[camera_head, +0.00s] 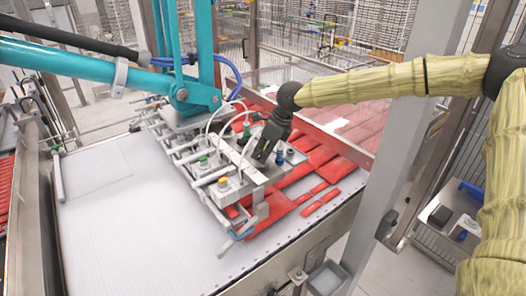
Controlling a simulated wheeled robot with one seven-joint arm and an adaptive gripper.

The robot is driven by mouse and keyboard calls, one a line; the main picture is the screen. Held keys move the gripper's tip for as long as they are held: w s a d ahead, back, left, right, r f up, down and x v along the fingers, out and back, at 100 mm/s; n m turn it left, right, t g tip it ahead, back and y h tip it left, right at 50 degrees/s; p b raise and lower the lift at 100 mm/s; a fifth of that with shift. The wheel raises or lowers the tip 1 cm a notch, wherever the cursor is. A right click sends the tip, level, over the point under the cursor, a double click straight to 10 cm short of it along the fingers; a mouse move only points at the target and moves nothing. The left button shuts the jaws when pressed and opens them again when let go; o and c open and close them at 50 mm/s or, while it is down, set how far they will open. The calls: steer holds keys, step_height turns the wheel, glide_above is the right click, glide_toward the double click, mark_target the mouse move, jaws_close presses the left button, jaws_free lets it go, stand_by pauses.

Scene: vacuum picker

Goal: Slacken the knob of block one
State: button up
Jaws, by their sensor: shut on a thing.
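My gripper (264,153) is dark and hangs down from my arm, which reaches in from the right. Its fingers are shut low over the right part of the vacuum picker (225,193), at a knob that they mostly hide. Other fittings on the picker show: a yellow knob (223,181), a green one (203,160), another green one (246,126) and a blue one (279,154). I cannot read any block number, so I cannot tell which is block one.
A teal lifting arm (90,72) and hoses hang over the picker from the left. Red flat parts (315,160) lie beneath and behind it on the white table (120,230). A clear panel (320,118) and a grey post (408,130) stand close to my arm.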

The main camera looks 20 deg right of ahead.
steer(key=o, duration=1)
steer(key=shift+d, duration=0.1)
steer(key=shift+o, duration=0.2)
steer(key=v, duration=1.2)
steer(key=shift+f, duration=0.1)
